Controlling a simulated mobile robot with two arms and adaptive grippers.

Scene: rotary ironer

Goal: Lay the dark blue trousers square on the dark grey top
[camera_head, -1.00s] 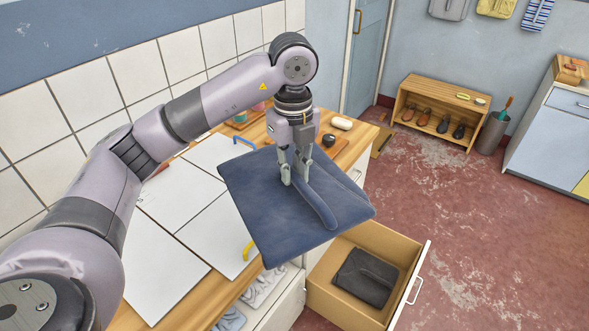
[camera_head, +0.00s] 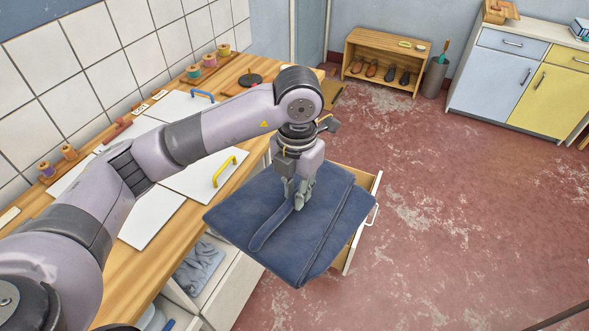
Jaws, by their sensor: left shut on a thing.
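The dark blue trousers (camera_head: 320,225) are folded into a flat, roughly square bundle with a narrow strip lying across the top. My left gripper (camera_head: 296,194) is shut on them near the middle of the bundle. The bundle is tilted and hangs over the open drawer (camera_head: 362,181), turned at an angle to it. I cannot tell how high it is above the drawer. The dark grey top is hidden now; the earlier view shows a folded dark grey garment in the drawer. My right gripper is not in view.
The wooden counter (camera_head: 100,291) along the left wall carries white panels (camera_head: 200,180) with a yellow handle (camera_head: 223,171) and a blue handle (camera_head: 201,95), plus several thread spools. Grey cloth (camera_head: 198,268) lies in an opening below. The red floor to the right is clear.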

